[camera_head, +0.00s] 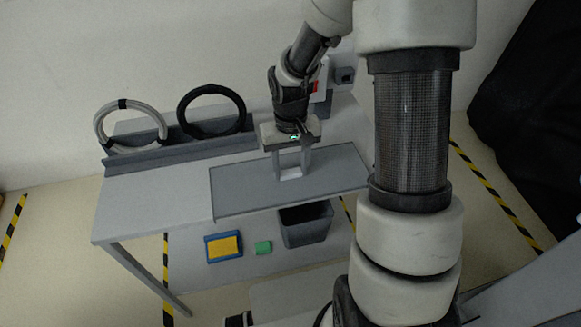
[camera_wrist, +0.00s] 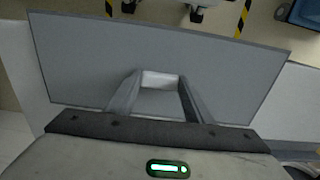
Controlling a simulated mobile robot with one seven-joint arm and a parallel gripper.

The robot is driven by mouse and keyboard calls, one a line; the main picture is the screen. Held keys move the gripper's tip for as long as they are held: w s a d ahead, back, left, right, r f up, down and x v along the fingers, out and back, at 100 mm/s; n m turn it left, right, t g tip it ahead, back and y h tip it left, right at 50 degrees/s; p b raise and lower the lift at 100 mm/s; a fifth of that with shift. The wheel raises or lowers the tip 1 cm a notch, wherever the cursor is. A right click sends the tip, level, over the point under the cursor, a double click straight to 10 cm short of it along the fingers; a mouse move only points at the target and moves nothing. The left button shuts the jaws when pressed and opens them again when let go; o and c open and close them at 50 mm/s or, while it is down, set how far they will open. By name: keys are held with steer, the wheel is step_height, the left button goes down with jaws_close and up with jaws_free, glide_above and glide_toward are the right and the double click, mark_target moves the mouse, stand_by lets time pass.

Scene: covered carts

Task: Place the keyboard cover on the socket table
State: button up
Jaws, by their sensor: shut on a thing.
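The keyboard cover is a flat grey rectangular panel (camera_head: 240,187) at the middle of the head view; it fills much of the wrist view (camera_wrist: 85,60). My gripper (camera_head: 291,173) points down at its middle, and in the wrist view my fingers (camera_wrist: 160,82) close around a small pale grip on the panel. The socket table (camera_head: 140,200) is a pale grey table against the wall. The panel lies over its right part, with its near long edge close to the table's front edge. I cannot tell whether the panel touches the tabletop.
A white cable ring (camera_head: 104,140) and a black ring (camera_head: 240,103) stand at a grey rail on the back of the table. A dark bin (camera_head: 306,228), a blue-and-yellow tray (camera_head: 224,246) and a green block (camera_head: 263,247) are lower down. The table's left part is clear.

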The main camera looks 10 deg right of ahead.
steer(key=shift+f, duration=0.1)
steer(key=o, duration=0.5)
steer(key=shift+f, duration=0.1)
steer(key=o, duration=0.4)
steer(key=shift+r, duration=0.2)
